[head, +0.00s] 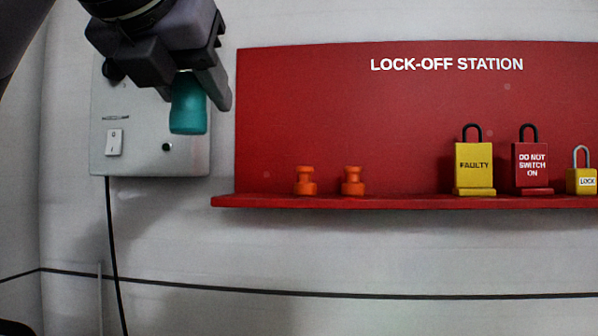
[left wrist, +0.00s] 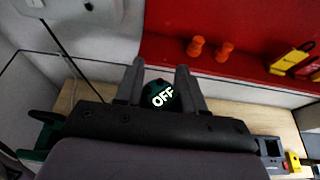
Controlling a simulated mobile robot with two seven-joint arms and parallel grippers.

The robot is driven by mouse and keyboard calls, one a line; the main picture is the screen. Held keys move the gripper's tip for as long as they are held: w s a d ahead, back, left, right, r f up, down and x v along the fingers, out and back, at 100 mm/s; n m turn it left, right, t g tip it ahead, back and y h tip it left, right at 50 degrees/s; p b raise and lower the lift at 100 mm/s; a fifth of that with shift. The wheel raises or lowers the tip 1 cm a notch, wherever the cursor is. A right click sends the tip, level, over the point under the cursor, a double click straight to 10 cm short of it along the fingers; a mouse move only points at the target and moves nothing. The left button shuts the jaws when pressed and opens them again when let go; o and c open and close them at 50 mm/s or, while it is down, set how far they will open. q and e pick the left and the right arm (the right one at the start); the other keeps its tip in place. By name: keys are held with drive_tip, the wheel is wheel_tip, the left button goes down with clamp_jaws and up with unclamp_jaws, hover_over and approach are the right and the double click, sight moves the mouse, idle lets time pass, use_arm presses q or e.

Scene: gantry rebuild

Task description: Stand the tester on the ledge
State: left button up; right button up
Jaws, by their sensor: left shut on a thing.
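My left gripper (head: 192,98) is shut on a teal rounded cylinder (head: 188,112), held in front of the grey wall box and left of the red ledge (head: 400,202). In the left wrist view the held thing (left wrist: 161,95) sits between the two fingers and shows "OFF" on its dark end. A grey device with a dark screen (left wrist: 271,148) lies on the wooden surface at lower right. I cannot tell for certain which of these is the tester. The ledge is bare at its left end and between the orange pieces and the padlocks. My right gripper is out of view.
Two orange spools (head: 305,181) stand on the ledge. A yellow "FAULTY" padlock (head: 474,172), a red "DO NOT SWITCH ON" padlock (head: 531,170) and a small yellow padlock (head: 581,182) stand at right. The grey box (head: 138,158) hangs left of the red board (head: 330,110).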

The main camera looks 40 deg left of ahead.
use_arm(q)
drive_tip(key=p, duration=0.3)
hover_over(264, 174)
drive_tip(key=s+d, duration=0.2)
drive_tip(key=s, duration=0.2)
drive_tip(key=shift+w, duration=0.25)
wheel_tip(264, 174, down, 3)
drive_tip(key=shift+a+r+b, duration=0.15)
drive_tip(key=shift+r+b, duration=0.05)
drive_tip(key=shift+b, duration=0.15)
wheel_tip(264, 174, down, 4)
drive_tip(key=shift+b, duration=0.65)
drive_tip(key=shift+w+a+f, duration=0.1)
drive_tip(key=shift+w+f, duration=0.1)
drive_tip(key=shift+f, duration=0.05)
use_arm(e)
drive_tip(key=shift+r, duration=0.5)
use_arm(q)
drive_tip(key=shift+f, duration=0.1)
